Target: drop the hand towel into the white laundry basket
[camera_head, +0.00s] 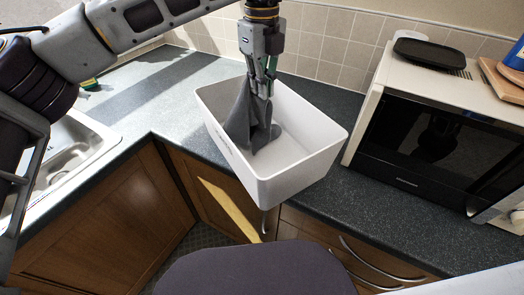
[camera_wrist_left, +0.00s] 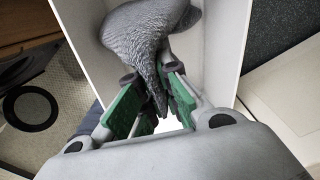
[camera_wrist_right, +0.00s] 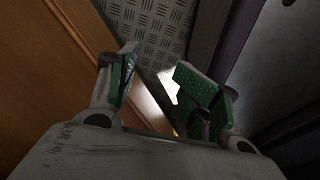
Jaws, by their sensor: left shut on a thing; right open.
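The white laundry basket (camera_head: 300,180) stands on the dark worktop in the corner, its near end reaching out over the front edge. The grey hand towel (camera_head: 240,122) hangs bunched from my left gripper (camera_head: 262,92), inside the basket's outline. My left gripper is shut on the towel, pointing down over the basket. Whether the towel's lower end touches the basket floor, I cannot tell. In the left wrist view the towel (camera_wrist_left: 140,35) is pinched between the green pads, with the basket's white wall (camera_wrist_left: 228,45) beside it. My right gripper (camera_wrist_right: 160,88) is open and empty, low by a wooden cabinet front.
A microwave (camera_head: 430,140) stands right of the basket, with a black tray (camera_head: 430,53) and wooden boards (camera_head: 503,80) on top. A steel sink (camera_head: 65,150) is at the left. Wooden cabinets (camera_head: 120,210) lie below the worktop.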

